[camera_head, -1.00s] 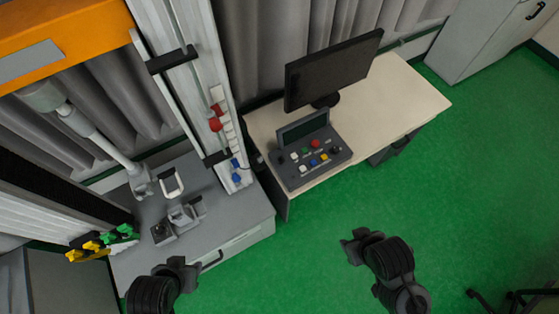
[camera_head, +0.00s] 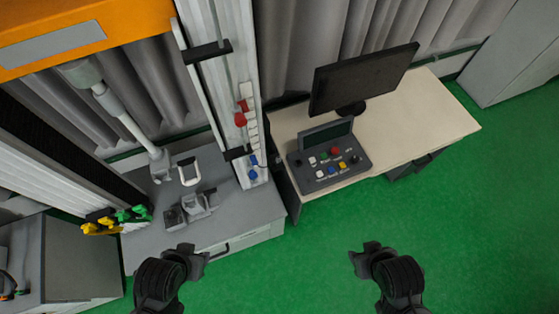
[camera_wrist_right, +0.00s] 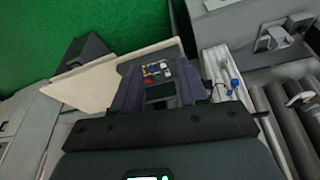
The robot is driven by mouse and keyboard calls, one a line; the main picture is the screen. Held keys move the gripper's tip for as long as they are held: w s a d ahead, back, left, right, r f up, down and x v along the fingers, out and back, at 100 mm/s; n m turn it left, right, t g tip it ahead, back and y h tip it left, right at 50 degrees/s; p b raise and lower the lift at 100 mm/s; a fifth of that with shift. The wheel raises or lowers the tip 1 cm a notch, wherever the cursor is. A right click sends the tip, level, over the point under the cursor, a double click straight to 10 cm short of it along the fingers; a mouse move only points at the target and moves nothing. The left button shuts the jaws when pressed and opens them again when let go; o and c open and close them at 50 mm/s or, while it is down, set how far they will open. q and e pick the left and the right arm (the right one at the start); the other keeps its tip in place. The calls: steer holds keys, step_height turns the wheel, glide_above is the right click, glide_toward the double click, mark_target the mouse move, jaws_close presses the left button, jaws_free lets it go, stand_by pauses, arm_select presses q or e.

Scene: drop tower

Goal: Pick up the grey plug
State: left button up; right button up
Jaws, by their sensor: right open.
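I cannot make out a grey plug for certain in either view. Yellow plugs (camera_head: 100,225) and green plugs (camera_head: 134,213) hang at the left side of the tower in the head view. Red plugs (camera_head: 241,118) and blue plugs (camera_head: 253,172) sit on the light column. My left gripper (camera_head: 197,259) is in front of the grey cabinet, apart from it; its jaw opening is not clear. My right gripper (camera_head: 362,258) is open and empty over the green floor, well away from all plugs.
The grey cabinet (camera_head: 245,212) carries small grey metal fixtures (camera_head: 197,203). A desk (camera_head: 432,118) to its right holds a monitor (camera_head: 362,80) and a control console (camera_head: 329,163), which also shows in the right wrist view (camera_wrist_right: 150,80). The floor before the desk is clear.

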stand_by(0.3)
steer(key=shift+o, duration=1)
